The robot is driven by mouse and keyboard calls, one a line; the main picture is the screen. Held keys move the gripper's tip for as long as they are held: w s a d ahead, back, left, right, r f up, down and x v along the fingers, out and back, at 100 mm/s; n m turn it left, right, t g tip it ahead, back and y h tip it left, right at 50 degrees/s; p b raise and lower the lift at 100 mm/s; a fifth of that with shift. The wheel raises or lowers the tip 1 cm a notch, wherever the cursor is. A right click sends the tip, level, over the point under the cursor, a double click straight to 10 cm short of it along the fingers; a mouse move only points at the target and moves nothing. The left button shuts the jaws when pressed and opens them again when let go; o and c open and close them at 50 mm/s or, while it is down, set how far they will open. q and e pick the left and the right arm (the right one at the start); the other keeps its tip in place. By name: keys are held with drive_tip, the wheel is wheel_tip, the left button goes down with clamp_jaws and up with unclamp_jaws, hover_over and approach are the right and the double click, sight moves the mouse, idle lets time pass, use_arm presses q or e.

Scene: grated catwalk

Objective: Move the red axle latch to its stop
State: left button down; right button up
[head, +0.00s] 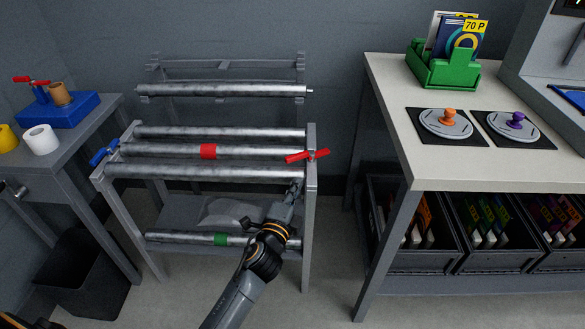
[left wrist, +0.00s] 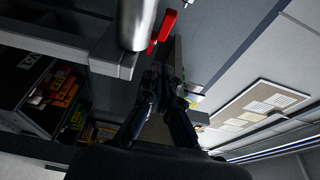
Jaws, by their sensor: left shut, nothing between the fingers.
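The red axle latch (head: 307,155) sits at the right end of the rack's top frame, beside the end of the middle roller. In the head view it lies nearly level, tilted slightly up to the right. In the left wrist view the red latch (left wrist: 164,28) shows in part beside a roller end. My left gripper (head: 296,188) is just below the latch, near the rack's right post, apart from it. Its fingers (left wrist: 162,78) are shut and empty. My right gripper is not in view.
The rack (head: 311,190) holds several metal rollers; one has a red band (head: 208,152), a lower one a green band (head: 221,239). A blue latch (head: 104,153) is at its left end. A cream-topped table (head: 385,95) stands right, a grey bench (head: 85,130) left.

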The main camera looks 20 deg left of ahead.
sight(293, 160)
use_arm(q)
drive_tip(key=shift+w+a, duration=0.5)
drive_tip(key=shift+w, duration=0.65)
drive_tip(key=shift+w+a, duration=0.45)
drive_tip(key=shift+w, duration=0.7)
drive_tip(key=shift+w+a, duration=0.5)
drive_tip(key=shift+w, duration=0.65)
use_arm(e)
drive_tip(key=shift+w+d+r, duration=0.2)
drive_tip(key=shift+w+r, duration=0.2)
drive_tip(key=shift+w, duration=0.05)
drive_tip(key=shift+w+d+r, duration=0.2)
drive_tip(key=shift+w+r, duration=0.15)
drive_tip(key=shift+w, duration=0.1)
use_arm(q)
drive_tip(key=shift+w+a, duration=0.15)
drive_tip(key=shift+a, duration=0.4)
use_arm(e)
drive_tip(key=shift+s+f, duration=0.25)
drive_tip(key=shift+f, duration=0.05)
